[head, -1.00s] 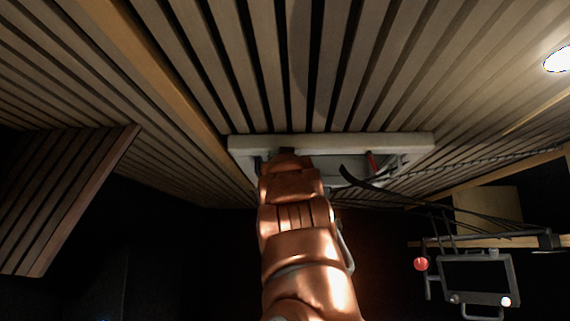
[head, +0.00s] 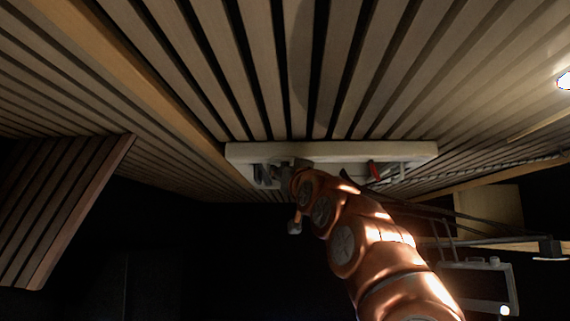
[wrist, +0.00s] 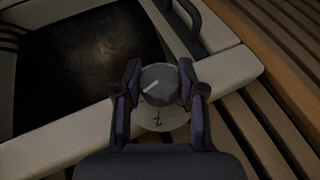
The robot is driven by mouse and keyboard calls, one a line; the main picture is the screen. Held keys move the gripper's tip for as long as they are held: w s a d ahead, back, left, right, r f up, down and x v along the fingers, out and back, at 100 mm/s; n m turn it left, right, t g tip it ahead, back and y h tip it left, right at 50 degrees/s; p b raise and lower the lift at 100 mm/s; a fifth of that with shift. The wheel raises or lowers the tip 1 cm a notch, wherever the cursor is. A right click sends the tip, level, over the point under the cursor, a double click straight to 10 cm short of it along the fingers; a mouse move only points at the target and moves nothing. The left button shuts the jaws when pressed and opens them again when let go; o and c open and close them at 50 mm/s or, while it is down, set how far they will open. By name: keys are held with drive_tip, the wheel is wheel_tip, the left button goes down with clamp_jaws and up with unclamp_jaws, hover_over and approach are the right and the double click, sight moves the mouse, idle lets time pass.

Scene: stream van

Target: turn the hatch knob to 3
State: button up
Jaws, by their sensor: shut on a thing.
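The hatch knob (wrist: 158,82) is a dark grey round knob with a white pointer line, seen in the wrist view. The line slants toward the lower left. My gripper (wrist: 160,87) is shut on the knob, with one finger on each side. The knob is on the pale frame of the hatch (head: 335,152) in the ceiling. In the head view my arm reaches up to that frame and the knob is hidden.
A black handle (wrist: 188,20) stands on the hatch frame close beyond the knob. A small red part (head: 374,170) shows at the right of the frame. A rack with a screen frame (head: 485,283) hangs at the lower right, partly behind my arm. Slatted panels (head: 60,200) are at left.

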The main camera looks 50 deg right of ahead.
drive_tip(key=shift+n+t+y+p, duration=0.45)
drive_tip(key=shift+n+t+y, duration=0.45)
drive_tip(key=shift+y, duration=0.9)
drive_tip(key=shift+n+y, duration=0.6)
drive_tip(key=shift+y, duration=0.4)
drive_tip(key=o, duration=1.2)
drive_tip(key=shift+c, duration=0.2)
drive_tip(key=v, duration=1.2)
drive_tip(key=shift+f, duration=0.15)
drive_tip(key=shift+w, duration=0.1)
